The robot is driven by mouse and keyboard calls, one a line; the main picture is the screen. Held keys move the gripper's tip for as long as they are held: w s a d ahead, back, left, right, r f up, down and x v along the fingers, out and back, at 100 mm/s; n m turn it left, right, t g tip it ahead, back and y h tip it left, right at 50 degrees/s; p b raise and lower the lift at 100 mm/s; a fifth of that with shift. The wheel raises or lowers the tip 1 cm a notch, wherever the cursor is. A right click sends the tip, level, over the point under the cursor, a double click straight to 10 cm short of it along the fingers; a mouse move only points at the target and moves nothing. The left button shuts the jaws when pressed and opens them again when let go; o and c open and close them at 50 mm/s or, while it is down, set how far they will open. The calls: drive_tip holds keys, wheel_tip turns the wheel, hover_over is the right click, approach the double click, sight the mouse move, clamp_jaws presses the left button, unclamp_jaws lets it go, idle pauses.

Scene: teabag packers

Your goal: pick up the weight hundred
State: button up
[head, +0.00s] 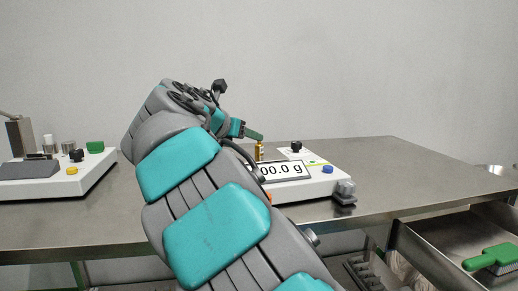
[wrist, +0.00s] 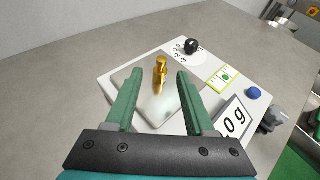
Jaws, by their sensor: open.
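The weight hundred is a small brass cylinder with a knob top (wrist: 160,72). It stands upright on the steel pan (wrist: 170,104) of a white scale, and it also shows in the head view (head: 259,151). My gripper (wrist: 160,82) is open, with its green fingers on either side of the weight in the wrist view and a gap to each. In the head view my gripper (head: 254,135) is just above and left of the weight, and my arm hides much of the scale. The scale display (head: 281,170) reads "00.0 g" in its visible part.
The scale has a black knob (wrist: 191,46) and a blue button (wrist: 254,93). Another white device (head: 95,170) stands on the steel table at the left. An open drawer (head: 430,240) with a green brush (head: 490,259) is at the lower right.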

sight(259, 144)
drive_tip(key=x, duration=0.7)
drive_tip(key=shift+s+f+b, duration=0.1)
drive_tip(key=shift+f+b, duration=0.1)
drive_tip(key=shift+b, duration=0.2)
clamp_jaws()
